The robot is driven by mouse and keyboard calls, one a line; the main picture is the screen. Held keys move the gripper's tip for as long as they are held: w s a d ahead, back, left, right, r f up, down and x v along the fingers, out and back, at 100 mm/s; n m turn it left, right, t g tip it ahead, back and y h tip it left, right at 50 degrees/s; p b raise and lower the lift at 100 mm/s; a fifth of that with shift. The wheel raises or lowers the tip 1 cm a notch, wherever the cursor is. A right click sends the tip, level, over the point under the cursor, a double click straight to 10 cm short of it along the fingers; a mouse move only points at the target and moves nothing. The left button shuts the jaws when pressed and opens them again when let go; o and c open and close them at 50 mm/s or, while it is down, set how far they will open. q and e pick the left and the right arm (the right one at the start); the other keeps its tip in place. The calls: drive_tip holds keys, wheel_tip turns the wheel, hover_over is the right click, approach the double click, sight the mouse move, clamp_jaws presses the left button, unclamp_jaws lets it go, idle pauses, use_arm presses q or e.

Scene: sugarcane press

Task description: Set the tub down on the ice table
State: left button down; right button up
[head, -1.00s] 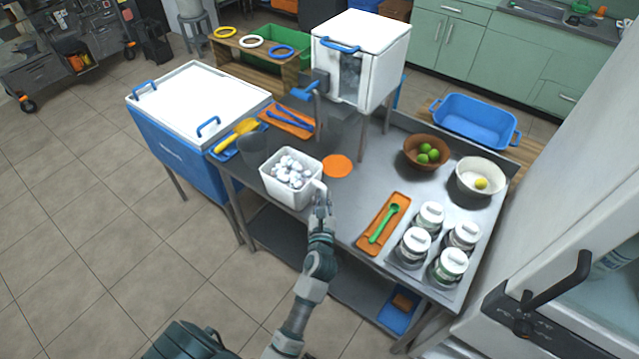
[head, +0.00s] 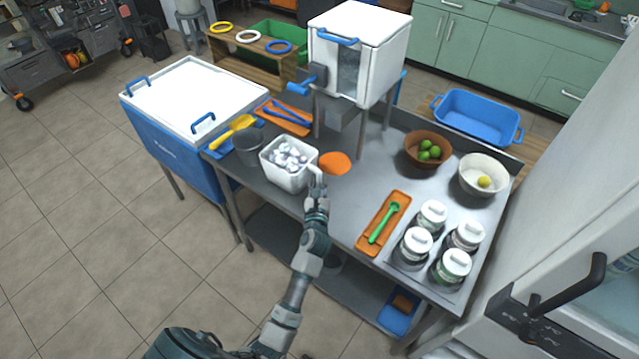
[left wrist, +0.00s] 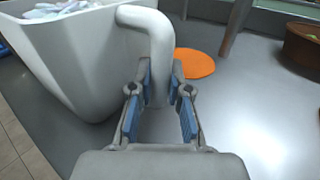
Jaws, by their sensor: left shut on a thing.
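The white tub (head: 283,178) is full of pale ice chunks (head: 289,157) and is upright over the left front part of the steel table (head: 345,205). Its base is at or very close to the tabletop; I cannot tell for sure whether it touches. My left gripper (head: 317,192) is shut on the tub's white side handle (head: 314,170). In the left wrist view, the handle (left wrist: 158,55) runs down between the blue-padded fingers (left wrist: 162,95), and the tub wall (left wrist: 80,65) is at the left. My right gripper is not in view.
A grey cup (head: 247,147) stands close left of the tub. An orange disc (head: 335,163) lies to its right, near the legs of the white ice machine (head: 360,50). An orange tray (head: 383,223) with a green spoon and several lidded jars (head: 416,243) lie farther right.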

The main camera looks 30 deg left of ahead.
use_arm(q)
drive_tip(key=shift+r, duration=0.1)
drive_tip(key=c, duration=1.2)
unclamp_jaws()
drive_tip(key=shift+d, duration=0.1)
drive_tip(key=shift+o, duration=0.4)
drive_tip(key=shift+d, duration=0.1)
drive_tip(key=shift+s, duration=0.1)
